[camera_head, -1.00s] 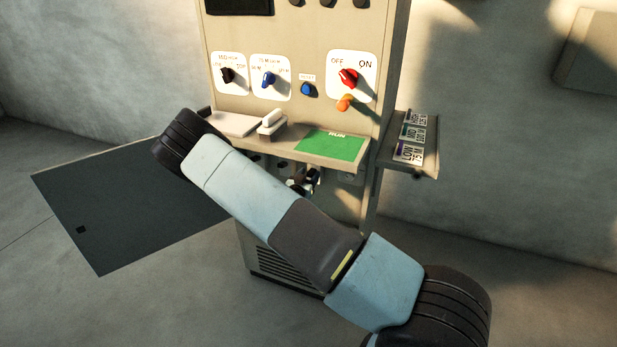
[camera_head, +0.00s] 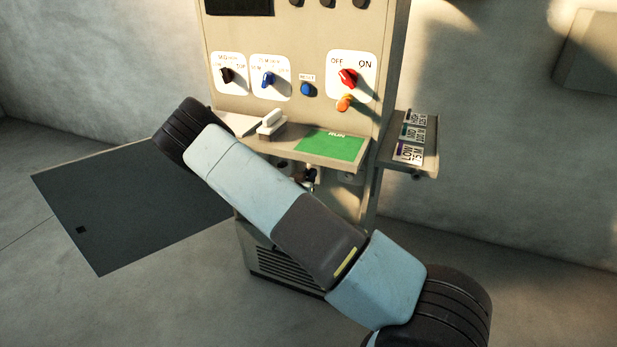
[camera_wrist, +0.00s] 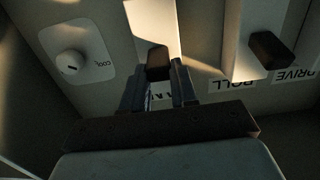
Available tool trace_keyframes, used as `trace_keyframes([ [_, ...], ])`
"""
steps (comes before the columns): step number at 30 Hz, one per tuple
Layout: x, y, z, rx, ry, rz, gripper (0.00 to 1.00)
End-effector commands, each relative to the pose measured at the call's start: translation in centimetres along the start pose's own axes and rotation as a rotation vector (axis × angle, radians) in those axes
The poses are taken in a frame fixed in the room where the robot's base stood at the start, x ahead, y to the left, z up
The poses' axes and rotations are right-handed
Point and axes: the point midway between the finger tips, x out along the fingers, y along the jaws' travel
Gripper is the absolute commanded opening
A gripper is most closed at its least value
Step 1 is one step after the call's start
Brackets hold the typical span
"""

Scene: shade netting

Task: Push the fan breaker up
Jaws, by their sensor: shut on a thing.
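In the wrist view my gripper (camera_wrist: 159,82) has its two dark fingers on either side of a small dark breaker handle (camera_wrist: 158,60), and it is shut on that handle. The handle stands out from a pale strip on the cabinet's panel. A label below it is mostly hidden by the fingers, with only part of its lettering showing, so I cannot read it in full. In the head view my arm crosses in front of the cabinet, and the breakers under the shelf are largely hidden.
In the wrist view another dark breaker handle (camera_wrist: 271,49) stands to the right, near ROLL and DRIVE labels. A white round knob (camera_wrist: 70,63) is at left. In the head view a shelf with a green RUN card (camera_head: 330,144) overhangs the lower panel. A dark open door (camera_head: 120,205) is at left.

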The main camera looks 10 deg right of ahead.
Motion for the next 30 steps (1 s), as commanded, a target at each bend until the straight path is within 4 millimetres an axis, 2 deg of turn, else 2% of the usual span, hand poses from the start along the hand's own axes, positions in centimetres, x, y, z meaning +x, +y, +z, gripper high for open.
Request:
trace_keyframes([
  [12,0.34,-0.02,-1.15,0.003,-0.186,-0.001,0.00],
  [24,0.35,-0.02,-1.22,0.000,-0.203,-0.002,0.00],
  [25,0.35,-0.03,-1.22,0.001,-0.203,-0.002,0.29],
  [30,0.34,-0.01,-1.20,0.000,-0.203,-0.001,0.46],
])
